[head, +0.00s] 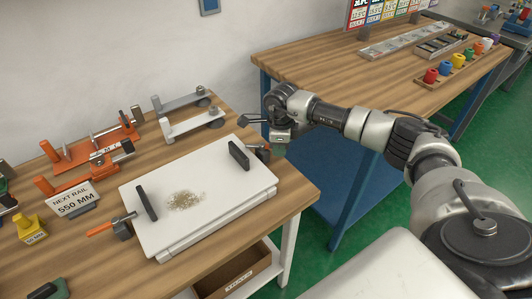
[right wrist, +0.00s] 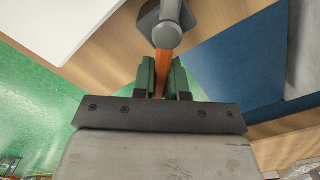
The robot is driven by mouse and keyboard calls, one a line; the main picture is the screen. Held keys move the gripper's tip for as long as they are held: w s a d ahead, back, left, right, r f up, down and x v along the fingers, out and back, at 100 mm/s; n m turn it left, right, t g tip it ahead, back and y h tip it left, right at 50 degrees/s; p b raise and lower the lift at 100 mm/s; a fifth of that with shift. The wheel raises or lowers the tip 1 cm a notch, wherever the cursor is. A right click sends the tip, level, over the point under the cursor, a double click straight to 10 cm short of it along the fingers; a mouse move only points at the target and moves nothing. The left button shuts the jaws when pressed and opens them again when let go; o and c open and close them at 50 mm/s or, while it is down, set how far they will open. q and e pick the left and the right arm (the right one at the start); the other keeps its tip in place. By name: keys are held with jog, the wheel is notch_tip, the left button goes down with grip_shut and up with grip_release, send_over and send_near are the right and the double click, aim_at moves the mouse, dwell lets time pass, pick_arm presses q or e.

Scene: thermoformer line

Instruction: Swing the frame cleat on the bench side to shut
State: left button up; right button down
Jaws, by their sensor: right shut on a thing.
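A white frame (head: 190,215) with a black handle at each end lies on the wooden bench, with a small brown pile on top. At its right edge is a dark cleat (head: 263,152) with a bit of orange showing. My right gripper (head: 277,138) is at this cleat. In the right wrist view the green fingers of my right gripper (right wrist: 162,76) are shut on the orange cleat arm (right wrist: 163,62), below its grey round end. A second cleat with an orange arm (head: 106,228) is at the frame's left edge, its arm pointing away from the frame. My left gripper is out of view.
Orange and grey fixtures (head: 190,122) stand behind the frame. A sign (head: 75,200) reading "NEXT RAIL 550 MM" and a yellow block (head: 30,230) are at left. A second bench (head: 300,62) holds trays and coloured items. An open box (head: 232,272) is under the near bench.

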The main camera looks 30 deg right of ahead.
jog(key=shift+w+d+n, duration=0.1)
jog(key=shift+w+n, duration=0.1)
jog(key=shift+n, duration=0.4)
jog(key=shift+w+d+f+n+b, duration=0.2)
jog(key=shift+w+n+b, duration=0.25)
jog(key=shift+n+b, duration=0.6)
jog(key=shift+w+r+n, duration=0.1)
jog(key=shift+w+n, duration=0.1)
jog(key=shift+n, duration=0.15)
jog(key=shift+r+n, duration=0.15)
jog(key=shift+n, duration=0.25)
jog(key=shift+w+d+b, duration=0.1)
jog(key=shift+b, duration=0.2)
